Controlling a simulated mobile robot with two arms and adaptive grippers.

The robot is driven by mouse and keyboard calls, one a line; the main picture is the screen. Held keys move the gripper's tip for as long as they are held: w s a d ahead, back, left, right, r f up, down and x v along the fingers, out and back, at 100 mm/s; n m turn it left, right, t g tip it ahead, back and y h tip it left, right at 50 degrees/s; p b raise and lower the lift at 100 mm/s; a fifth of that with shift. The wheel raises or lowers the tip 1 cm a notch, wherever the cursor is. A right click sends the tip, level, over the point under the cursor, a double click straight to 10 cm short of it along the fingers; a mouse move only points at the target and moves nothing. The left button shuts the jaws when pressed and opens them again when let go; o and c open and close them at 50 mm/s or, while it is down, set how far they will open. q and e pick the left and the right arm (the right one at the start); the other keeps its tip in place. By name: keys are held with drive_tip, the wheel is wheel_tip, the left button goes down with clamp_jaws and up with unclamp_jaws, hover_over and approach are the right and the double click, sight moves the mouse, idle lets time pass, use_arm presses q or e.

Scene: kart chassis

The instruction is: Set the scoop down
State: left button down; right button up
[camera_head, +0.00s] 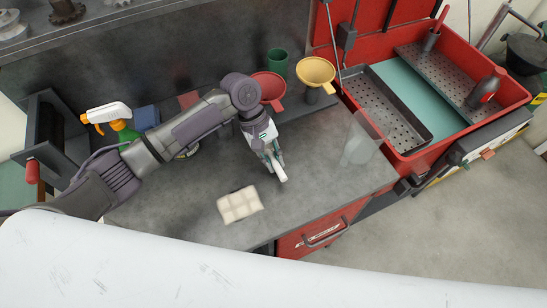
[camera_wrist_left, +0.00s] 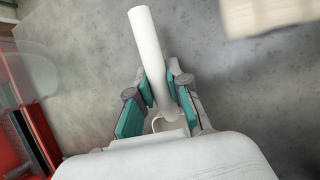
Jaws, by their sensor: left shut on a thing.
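My left gripper (camera_head: 273,158) is over the grey worktop, shut on the scoop (camera_head: 280,173). The scoop's pale end sticks out past the fingertips toward the front of the worktop. In the left wrist view, the scoop's white round handle (camera_wrist_left: 149,45) runs up from between the teal-padded fingers (camera_wrist_left: 160,93). The rest of the scoop is mostly hidden by the gripper. I cannot tell whether it touches the worktop (camera_head: 322,148). My right gripper is not in view.
A folded cream cloth (camera_head: 240,204) lies just front-left of the gripper. A clear container (camera_head: 361,146) stands to the right. Red (camera_head: 270,87) and yellow (camera_head: 316,72) funnels and a green cup (camera_head: 278,64) are behind. A red parts washer (camera_head: 504,102) is at right.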

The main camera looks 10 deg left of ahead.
use_arm(q)
drive_tip(key=c, duration=1.1)
unclamp_jaws()
drive_tip(key=b+v, duration=0.2)
drive_tip(key=v, duration=1)
